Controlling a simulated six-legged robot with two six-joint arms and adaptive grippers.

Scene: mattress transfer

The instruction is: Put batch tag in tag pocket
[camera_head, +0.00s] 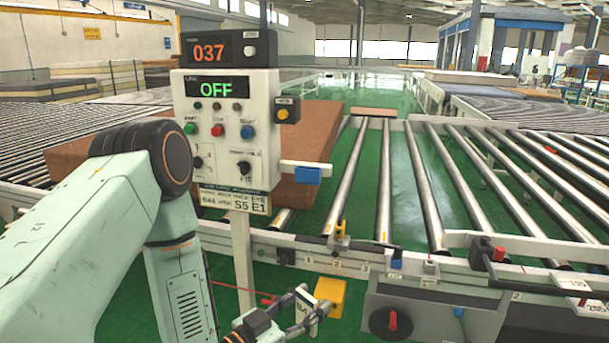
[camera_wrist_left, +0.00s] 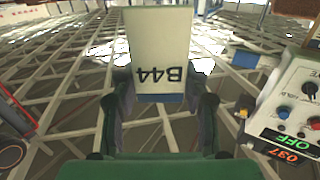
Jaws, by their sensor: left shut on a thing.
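My left gripper (camera_head: 314,306) is low in the head view, in front of the conveyor frame. It is shut on the batch tag, a white card (camera_wrist_left: 160,45) with a blue strip at the gripped end. The tag's "B44" lettering appears upside down in the left wrist view, between the two fingers (camera_wrist_left: 160,104). In the head view a small part of the tag (camera_head: 302,309) shows between the fingers. A yellow box-like part (camera_head: 331,291) is just behind the gripper. I cannot tell which part is the tag pocket. My right gripper is not in view.
A control panel (camera_head: 262,150) on a post reads "OFF", under a "037" display (camera_head: 208,51). A white bar with a blue block (camera_head: 307,175) sticks out at its right. A brown mattress (camera_head: 322,125) lies behind it on the rollers. Conveyor rollers (camera_head: 420,180) fill the right.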

